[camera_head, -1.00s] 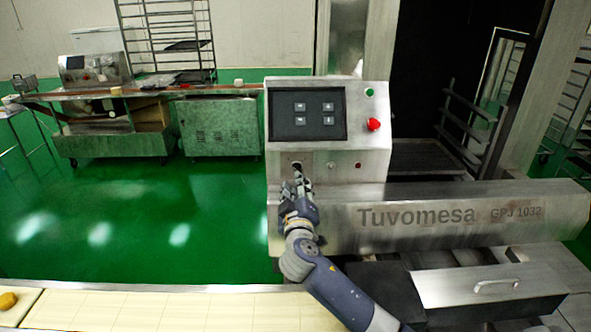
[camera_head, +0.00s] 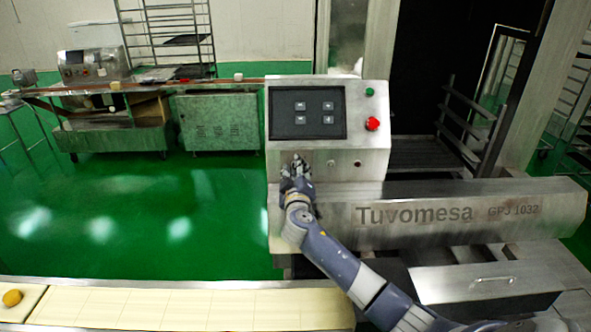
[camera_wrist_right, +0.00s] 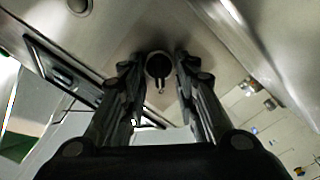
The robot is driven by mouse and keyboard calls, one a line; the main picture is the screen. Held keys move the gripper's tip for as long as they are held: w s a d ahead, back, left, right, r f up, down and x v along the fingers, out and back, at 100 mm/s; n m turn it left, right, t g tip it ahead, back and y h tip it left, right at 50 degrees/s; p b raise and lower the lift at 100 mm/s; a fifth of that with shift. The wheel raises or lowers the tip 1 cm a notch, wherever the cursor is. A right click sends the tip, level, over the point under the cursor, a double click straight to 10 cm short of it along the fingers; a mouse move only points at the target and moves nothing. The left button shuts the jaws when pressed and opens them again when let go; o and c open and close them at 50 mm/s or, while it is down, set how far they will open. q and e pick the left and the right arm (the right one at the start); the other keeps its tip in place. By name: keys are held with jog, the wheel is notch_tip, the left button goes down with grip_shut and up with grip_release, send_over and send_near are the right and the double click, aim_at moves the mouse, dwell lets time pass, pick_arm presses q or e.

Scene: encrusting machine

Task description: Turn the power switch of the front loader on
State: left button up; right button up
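The front loader (camera_head: 375,215) is a steel machine marked "Tuvomesa GPJ 1032", with an upright control box. In the right wrist view its power switch is a dark round knob (camera_wrist_right: 158,66) on the steel panel. My right gripper (camera_head: 294,164) is at the lower left of the control box and hides the switch in the head view. In the wrist view the right gripper's fingers (camera_wrist_right: 158,62) stand apart, one on each side of the knob, with visible gaps. Whether the tips reach past the knob's face is hard to tell. My left gripper is not in view.
The control box has a dark screen (camera_head: 307,113), a red button (camera_head: 372,124) and a green button (camera_head: 369,92). A conveyor (camera_head: 180,305) runs along the bottom left. Open green floor (camera_head: 130,220) lies left of the machine.

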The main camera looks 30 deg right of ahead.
grip_shut()
